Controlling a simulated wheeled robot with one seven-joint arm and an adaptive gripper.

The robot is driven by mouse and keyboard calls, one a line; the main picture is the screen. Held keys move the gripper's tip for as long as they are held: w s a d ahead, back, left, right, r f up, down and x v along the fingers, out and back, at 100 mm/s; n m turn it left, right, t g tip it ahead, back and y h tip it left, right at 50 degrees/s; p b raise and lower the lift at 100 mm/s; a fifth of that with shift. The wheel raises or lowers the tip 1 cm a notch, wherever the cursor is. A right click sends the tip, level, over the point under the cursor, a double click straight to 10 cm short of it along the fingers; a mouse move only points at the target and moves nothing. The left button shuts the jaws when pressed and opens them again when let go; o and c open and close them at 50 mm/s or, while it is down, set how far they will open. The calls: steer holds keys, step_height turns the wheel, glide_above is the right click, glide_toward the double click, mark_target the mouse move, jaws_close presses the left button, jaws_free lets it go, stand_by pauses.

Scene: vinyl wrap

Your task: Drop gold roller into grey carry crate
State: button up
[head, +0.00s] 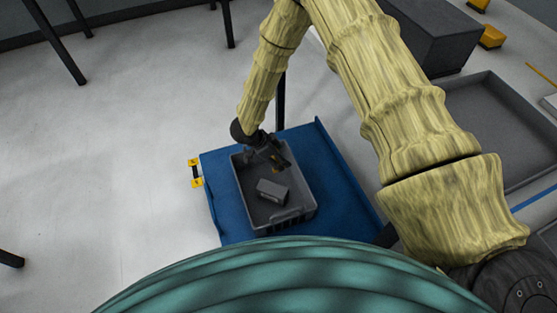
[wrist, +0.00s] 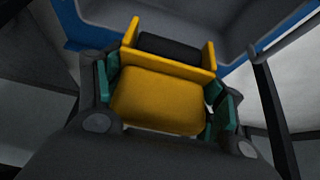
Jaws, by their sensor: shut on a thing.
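The gold roller (wrist: 160,100) is a yellow block with a yellow frame and a dark bar across its far end. In the wrist view my gripper (wrist: 163,92) is shut on it, with green pads at its sides. In the head view my gripper (head: 270,157) is over the far part of the grey carry crate (head: 243,190), and only a bit of yellow shows at its fingers. The crate stands open on a blue platform. Its grey wall also shows in the wrist view (wrist: 195,18). The exact height of the roller above the crate floor is hard to tell.
A grey block (head: 271,191) lies in the crate. The blue platform (head: 338,180) has a yellow and dark fitting (head: 195,173) at its left edge. A grey tray (head: 505,120), a dark box (head: 435,30) and yellow items (head: 491,37) are at right. Open floor lies left.

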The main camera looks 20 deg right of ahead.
step_height(320, 180, down, 6)
steer(key=b, duration=0.5)
steer(key=o, duration=1.5)
steer(key=shift+a, duration=0.1)
steer(key=v, duration=1.2)
steer(key=shift+w, duration=0.1)
